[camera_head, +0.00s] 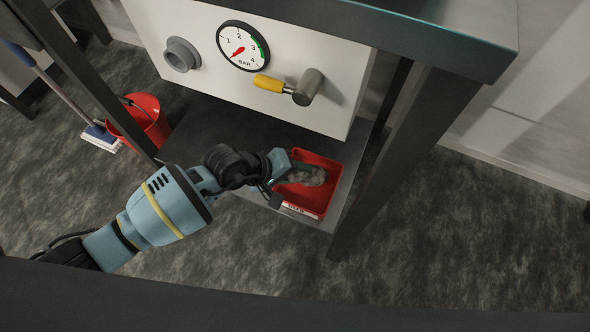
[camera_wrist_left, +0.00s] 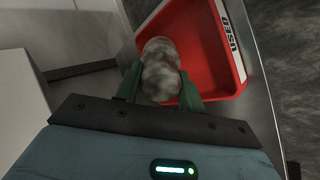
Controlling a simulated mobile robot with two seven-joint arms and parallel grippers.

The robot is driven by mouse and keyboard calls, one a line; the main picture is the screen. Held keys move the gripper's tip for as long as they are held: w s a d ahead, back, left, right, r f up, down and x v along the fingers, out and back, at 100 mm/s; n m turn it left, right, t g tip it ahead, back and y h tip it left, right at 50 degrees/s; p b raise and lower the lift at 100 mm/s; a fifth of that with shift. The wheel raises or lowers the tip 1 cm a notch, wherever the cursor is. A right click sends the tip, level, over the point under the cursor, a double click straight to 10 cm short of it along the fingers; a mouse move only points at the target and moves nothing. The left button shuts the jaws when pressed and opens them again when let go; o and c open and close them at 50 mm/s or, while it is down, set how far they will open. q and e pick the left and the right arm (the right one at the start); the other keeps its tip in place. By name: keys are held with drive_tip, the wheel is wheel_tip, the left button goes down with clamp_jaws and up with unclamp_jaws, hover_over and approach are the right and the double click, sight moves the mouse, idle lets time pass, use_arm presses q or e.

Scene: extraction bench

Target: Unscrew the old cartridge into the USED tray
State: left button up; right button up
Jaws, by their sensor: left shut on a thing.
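The old cartridge (camera_head: 308,175) is a mottled grey-brown rounded body. In the left wrist view the cartridge (camera_wrist_left: 160,68) lies between the two green fingers of my left gripper (camera_wrist_left: 160,88), which is shut on it. In the head view my left gripper (camera_head: 285,177) reaches in from the left and holds the cartridge over the red USED tray (camera_head: 325,195). The tray's white USED label (camera_wrist_left: 231,33) shows in the left wrist view. I cannot tell whether the cartridge touches the tray floor. My right gripper is not in view.
The tray stands on a lower shelf (camera_head: 215,135) under a white panel with a pressure gauge (camera_head: 243,46), a grey round port (camera_head: 181,54) and a yellow-handled valve (camera_head: 270,84). A bench leg (camera_head: 400,160) rises right of the tray. A red bucket (camera_head: 140,122) stands at left.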

use_arm(q)
drive_tip(key=shift+f, duration=0.3)
drive_tip(key=o, duration=1.4)
drive_tip(key=p+v, duration=0.2)
drive_tip(key=v, duration=0.5)
drive_tip(key=shift+s+a+r, duration=0.1)
drive_tip(key=shift+a+r, duration=0.15)
drive_tip(key=shift+r, duration=0.05)
